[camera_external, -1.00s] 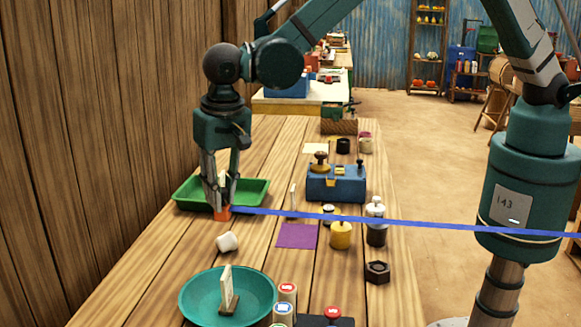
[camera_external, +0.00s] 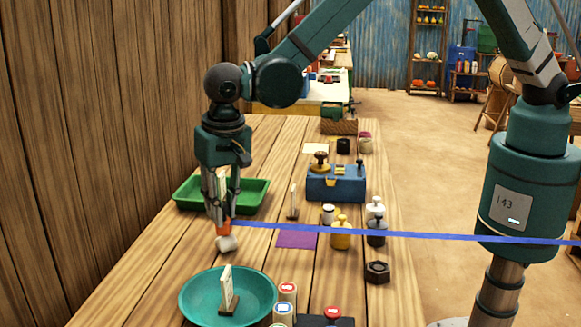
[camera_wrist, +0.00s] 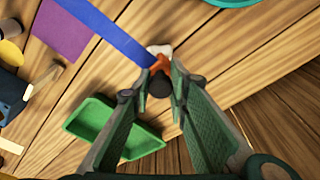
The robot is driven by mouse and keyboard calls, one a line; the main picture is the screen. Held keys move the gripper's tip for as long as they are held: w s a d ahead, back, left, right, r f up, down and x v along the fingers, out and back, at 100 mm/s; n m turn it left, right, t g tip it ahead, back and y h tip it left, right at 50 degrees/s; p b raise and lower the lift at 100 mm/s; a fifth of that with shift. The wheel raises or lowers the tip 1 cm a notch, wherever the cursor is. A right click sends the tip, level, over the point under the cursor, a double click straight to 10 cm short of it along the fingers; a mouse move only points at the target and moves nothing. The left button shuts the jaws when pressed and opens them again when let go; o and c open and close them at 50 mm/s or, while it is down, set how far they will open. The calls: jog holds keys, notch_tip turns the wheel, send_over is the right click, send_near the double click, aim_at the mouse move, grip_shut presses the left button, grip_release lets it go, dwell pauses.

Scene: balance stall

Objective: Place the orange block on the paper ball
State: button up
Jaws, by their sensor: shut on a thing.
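My gripper (camera_external: 222,220) points down over the table's left half, shut on the orange block (camera_external: 224,229). In the wrist view the block (camera_wrist: 160,64) shows between the fingertips (camera_wrist: 167,71). The white crumpled paper ball (camera_external: 227,244) is directly below the block in the outside view. In the wrist view the ball (camera_wrist: 158,50) is partly hidden behind the block. Block and ball look very close; I cannot tell whether they touch.
A blue strip (camera_external: 400,234) runs rightward from near the block across the view. A green tray (camera_external: 258,190) is behind my gripper, and a teal bowl (camera_external: 190,301) stands in front. A purple sheet (camera_external: 297,240), yellow weight (camera_external: 340,236) and blue box (camera_external: 336,184) are to the right.

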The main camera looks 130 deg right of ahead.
aim_at(228, 222)
jog(key=shift+f, duration=0.15)
jog(key=o, duration=0.9)
jog(key=shift+r, duration=0.2)
jog(key=r, duration=0.4)
jog(key=a+r, duration=0.1)
jog(key=r, duration=0.6)
jog(key=shift+a+r, duration=0.4)
